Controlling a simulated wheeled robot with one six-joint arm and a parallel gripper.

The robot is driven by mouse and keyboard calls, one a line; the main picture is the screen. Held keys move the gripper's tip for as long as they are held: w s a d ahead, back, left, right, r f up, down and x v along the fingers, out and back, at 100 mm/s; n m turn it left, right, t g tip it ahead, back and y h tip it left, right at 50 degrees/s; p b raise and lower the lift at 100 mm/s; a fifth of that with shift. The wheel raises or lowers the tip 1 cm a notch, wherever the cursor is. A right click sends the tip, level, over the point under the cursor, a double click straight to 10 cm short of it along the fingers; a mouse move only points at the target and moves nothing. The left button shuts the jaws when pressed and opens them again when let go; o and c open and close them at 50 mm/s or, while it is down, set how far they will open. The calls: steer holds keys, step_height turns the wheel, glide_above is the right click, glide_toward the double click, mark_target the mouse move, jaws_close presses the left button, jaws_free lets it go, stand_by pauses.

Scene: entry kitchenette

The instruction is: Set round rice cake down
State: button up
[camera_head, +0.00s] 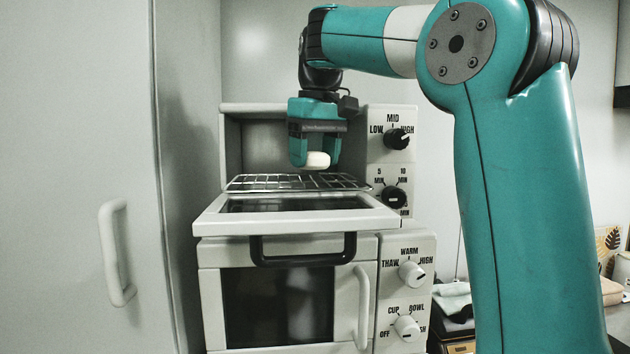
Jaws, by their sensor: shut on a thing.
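The round rice cake (317,160) is a small white rounded piece. My gripper (315,158) points down and is shut on it, with a teal finger on each side. It holds the rice cake just above the wire rack (262,183) of the toaster oven (232,150); whether they touch I cannot tell. The oven's door (215,215) is folded down flat, and the rack reaches out over its inner edge. My gripper hides part of the oven's inside.
A microwave (212,300) with its door shut stands below the oven. Knobs (397,139) line the right side. A tall white cabinet door with a handle (117,255) is at the left. Cloths and dark items (453,300) lie at the lower right.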

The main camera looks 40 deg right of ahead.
mark_target(320, 153)
step_height(320, 153, down, 3)
steer(key=shift+r+b, duration=0.2)
steer(key=shift+b, duration=0.55)
steer(key=shift+r, duration=0.2)
steer(key=shift+f, duration=0.2)
steer(key=o, duration=0.9)
steer(key=shift+o, duration=0.2)
steer(key=r+p, duration=0.2)
steer(key=r, duration=0.2)
steer(key=s+r+p, duration=0.1)
steer(key=r+p, duration=0.1)
steer(key=r, duration=0.2)
steer(key=r+p, duration=0.1)
steer(key=r, duration=0.3)
steer(key=shift+s+r+p, duration=0.15)
steer(key=shift+s+p, duration=0.1)
steer(key=shift+p, duration=0.15)
